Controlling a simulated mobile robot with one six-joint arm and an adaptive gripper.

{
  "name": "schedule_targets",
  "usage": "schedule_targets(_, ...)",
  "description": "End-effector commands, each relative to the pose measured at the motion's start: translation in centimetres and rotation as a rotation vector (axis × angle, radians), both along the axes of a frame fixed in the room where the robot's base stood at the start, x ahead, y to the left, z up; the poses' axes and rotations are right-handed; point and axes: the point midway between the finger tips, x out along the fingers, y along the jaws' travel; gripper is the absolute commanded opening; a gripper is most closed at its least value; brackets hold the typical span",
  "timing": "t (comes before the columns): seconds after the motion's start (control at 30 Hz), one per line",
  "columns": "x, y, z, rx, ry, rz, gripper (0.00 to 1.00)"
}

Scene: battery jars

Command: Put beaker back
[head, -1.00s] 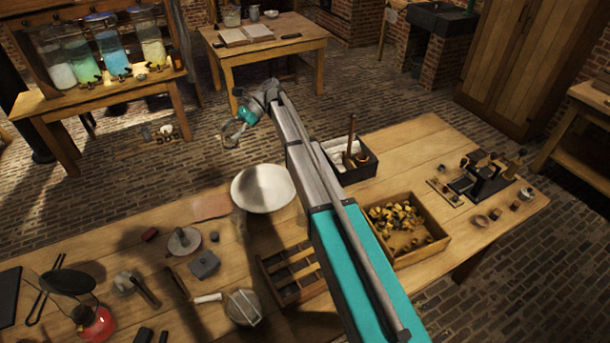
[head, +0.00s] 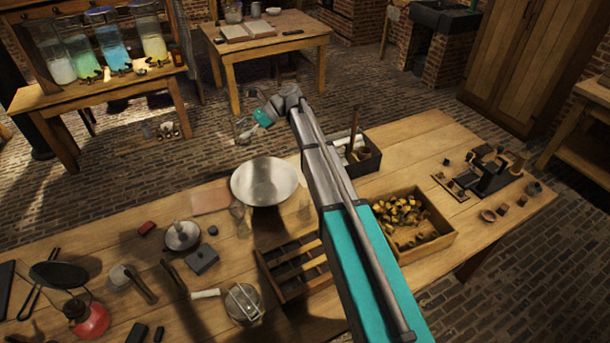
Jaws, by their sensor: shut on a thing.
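My gripper (head: 243,133) hangs in the air beyond the far edge of the wooden workbench, at the end of my outstretched arm. It is small and far off in the head view. It is shut on a small pale, see-through thing that looks like the beaker (head: 242,138); its outline is hard to make out against the brick floor. A faint clear glass vessel (head: 238,212) stands on the bench just left of a wide metal bowl (head: 266,182); I cannot tell its exact kind.
The workbench (head: 420,150) holds a crate of yellowish pieces (head: 448,240), a slotted wooden rack (head: 280,265), a black box (head: 372,165), a red lamp (head: 90,320) and small tools. Large jars (head: 115,45) stand on a back-left bench. A table (head: 265,48) with an open book stands behind.

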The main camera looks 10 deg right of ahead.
Motion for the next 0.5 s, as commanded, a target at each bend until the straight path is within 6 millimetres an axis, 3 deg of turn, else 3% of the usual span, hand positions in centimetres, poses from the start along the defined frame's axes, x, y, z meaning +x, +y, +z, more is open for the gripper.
schedule_targets(0.03, -0.1, -0.7, -1.4, -0.001, 0.000, -0.045, 0.21)
schedule_targets(0.5, 1.9, -7.4, -7.5, -0.008, -0.001, -0.476, 0.21)
